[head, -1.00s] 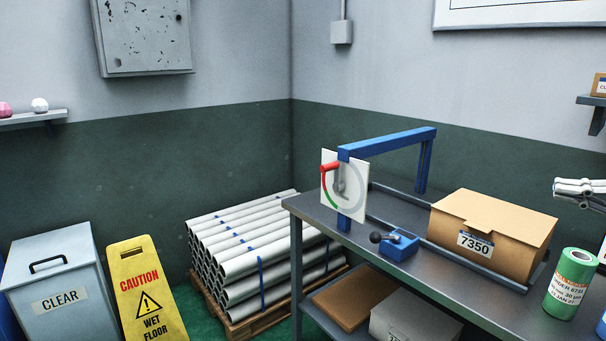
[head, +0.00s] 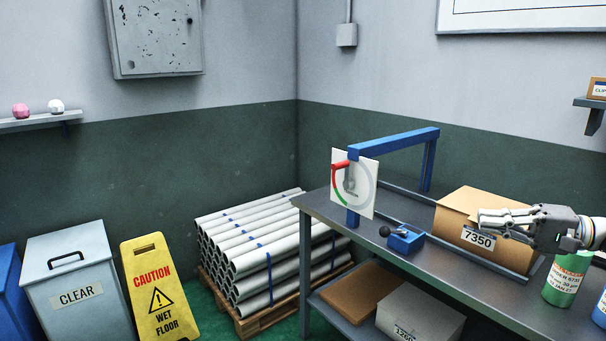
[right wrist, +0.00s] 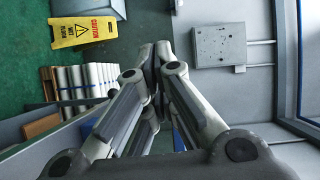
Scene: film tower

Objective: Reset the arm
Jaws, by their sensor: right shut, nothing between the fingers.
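A blue frame arm (head: 400,142) rises over the grey table. A white dial plate (head: 366,185) hangs at its front end, with a red part at its upper left, a green arc at lower left and a grey pointer. A small blue lever box (head: 405,240) with a black-knobbed lever sits on the table before the frame. My right gripper (head: 482,219) is shut and empty, in front of the cardboard box and apart from the lever box. Its closed fingers (right wrist: 155,58) also show in the right wrist view. My left gripper is not in view.
A cardboard box (head: 470,208) labelled 7350 and a green canister (head: 566,279) stand on the table (head: 462,292). Pipes (head: 262,250) on a pallet, a yellow wet-floor sign (head: 158,295) and a CLEAR bin (head: 72,280) stand to the left. The table's left end is clear.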

